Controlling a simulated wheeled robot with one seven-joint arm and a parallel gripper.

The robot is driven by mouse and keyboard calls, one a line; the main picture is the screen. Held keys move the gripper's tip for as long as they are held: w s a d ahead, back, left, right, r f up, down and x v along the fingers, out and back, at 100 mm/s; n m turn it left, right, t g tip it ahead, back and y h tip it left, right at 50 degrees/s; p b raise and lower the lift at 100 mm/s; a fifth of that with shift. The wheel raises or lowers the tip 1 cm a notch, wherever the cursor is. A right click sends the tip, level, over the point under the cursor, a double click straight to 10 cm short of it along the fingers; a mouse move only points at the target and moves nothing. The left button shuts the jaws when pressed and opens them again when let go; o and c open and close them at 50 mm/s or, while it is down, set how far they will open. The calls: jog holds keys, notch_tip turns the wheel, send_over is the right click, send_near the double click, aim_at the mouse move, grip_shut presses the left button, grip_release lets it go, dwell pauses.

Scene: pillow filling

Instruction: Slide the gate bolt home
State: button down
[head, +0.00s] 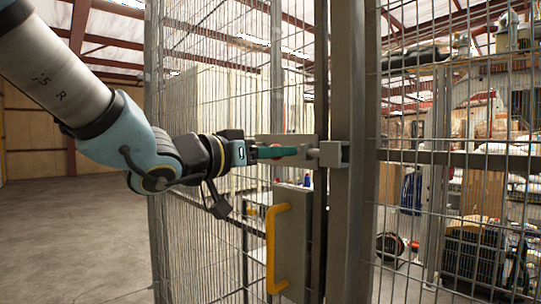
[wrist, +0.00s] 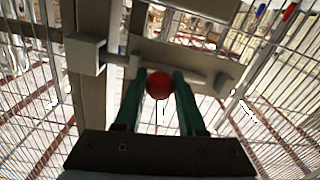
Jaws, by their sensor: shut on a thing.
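My gripper (head: 277,152) is at the gate bolt in the head view, with its green fingers level. In the wrist view my gripper (wrist: 163,90) has its fingers on both sides of the bolt's red ball knob (wrist: 159,84). The grey metal bolt housing (wrist: 180,65) lies just beyond the knob. A box-shaped keeper (wrist: 85,50) is on the post at left there, and the keeper (head: 333,154) is right of my gripper in the head view. A short rod spans towards the keeper; how deep it sits inside is hidden.
The mesh gate (head: 215,100) has a yellow pull handle (head: 272,245) on a grey plate below the bolt. A thick grey post (head: 347,230) stands to its right. Mesh fence, shelving and machines are behind. The concrete floor (head: 70,230) at left is clear.

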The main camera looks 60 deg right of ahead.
jog(key=shift+s, duration=0.3)
jog(key=c, duration=0.5)
grip_release()
jog(key=b+v, duration=0.1)
jog(key=v, duration=1)
jog(key=shift+w+d, duration=0.1)
